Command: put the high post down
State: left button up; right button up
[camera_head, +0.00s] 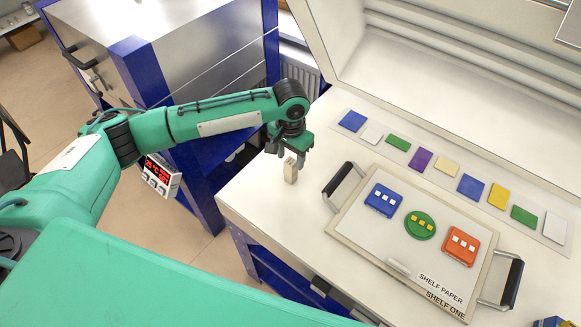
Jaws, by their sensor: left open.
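The high post (290,171), a small beige upright block, appears to stand on the white worktop, left of the shelf's near-left handle. My left gripper (287,156) points down right over it, with its fingers apart around or just above the post's top. The fingers look open, and I cannot tell whether one touches the post. My right gripper is not in view.
A shelf board (345,226) with black handles lies right of the post, bearing blue, green and orange pieces and a small white bar (399,267). A strip of coloured glass samples (398,143) lies behind. The worktop's (252,200) front-left corner is clear.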

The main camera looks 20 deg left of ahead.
pick_arm(q)
notch_tip(320, 180, up, 6)
jog(key=shift+f, duration=0.15)
dwell(0.5)
